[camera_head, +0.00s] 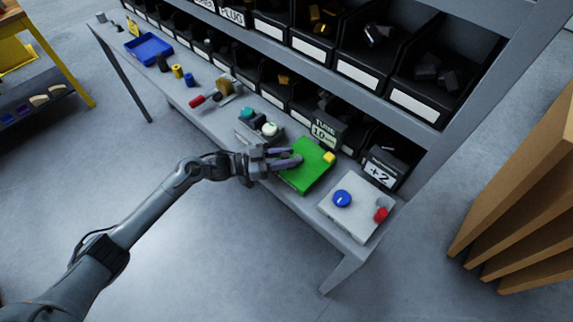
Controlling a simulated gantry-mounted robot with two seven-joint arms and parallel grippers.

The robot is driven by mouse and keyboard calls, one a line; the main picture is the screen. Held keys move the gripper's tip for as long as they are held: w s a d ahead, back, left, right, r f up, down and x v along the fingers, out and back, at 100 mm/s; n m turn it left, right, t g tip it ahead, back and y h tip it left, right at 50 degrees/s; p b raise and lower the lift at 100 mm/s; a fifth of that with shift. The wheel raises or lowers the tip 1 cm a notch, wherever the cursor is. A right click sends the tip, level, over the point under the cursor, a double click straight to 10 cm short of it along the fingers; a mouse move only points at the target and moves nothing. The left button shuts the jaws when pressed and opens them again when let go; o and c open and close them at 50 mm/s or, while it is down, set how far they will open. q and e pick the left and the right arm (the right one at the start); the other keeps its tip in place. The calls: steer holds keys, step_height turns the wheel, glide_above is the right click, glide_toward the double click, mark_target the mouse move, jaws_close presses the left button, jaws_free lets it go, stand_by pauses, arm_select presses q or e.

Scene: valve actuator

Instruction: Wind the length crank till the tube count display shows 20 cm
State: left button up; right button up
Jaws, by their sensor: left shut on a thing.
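The tube count display (324,133) stands at the back of the bench and reads "TUBE 10", with smaller lettering below. In front of it lies a green block (307,177) with a small yellow piece (329,157) at its far right corner. My left gripper (297,158) reaches over the green block's left part, its purplish fingers pointing right. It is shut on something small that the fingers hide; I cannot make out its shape. I cannot clearly pick out the length crank. My right gripper is not in view.
Right of the green block is a pale box (352,222) with a blue knob (342,198) and a red knob (380,215). A "+2" sign (380,173) stands behind it. Left are teal and white round buttons (269,129), a red-handled tool (197,101) and a blue tray (148,47). Bin shelves line the back.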

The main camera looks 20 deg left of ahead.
arm_select(q)
steer(key=shift+w+a+m+g+h+b, duration=0.15)
steer(key=shift+m+g+h+b, duration=0.15)
steer(key=shift+g+b, duration=0.2)
steer(key=shift+w+a+m+g+h+b, duration=0.1)
steer(key=shift+m+g+h+b, duration=0.1)
steer(key=shift+m+g+b, duration=0.25)
steer(key=o, duration=0.9)
steer(key=shift+d, duration=0.1)
steer(key=v, duration=1)
steer(key=shift+a, duration=0.4)
steer(key=shift+s, duration=0.15)
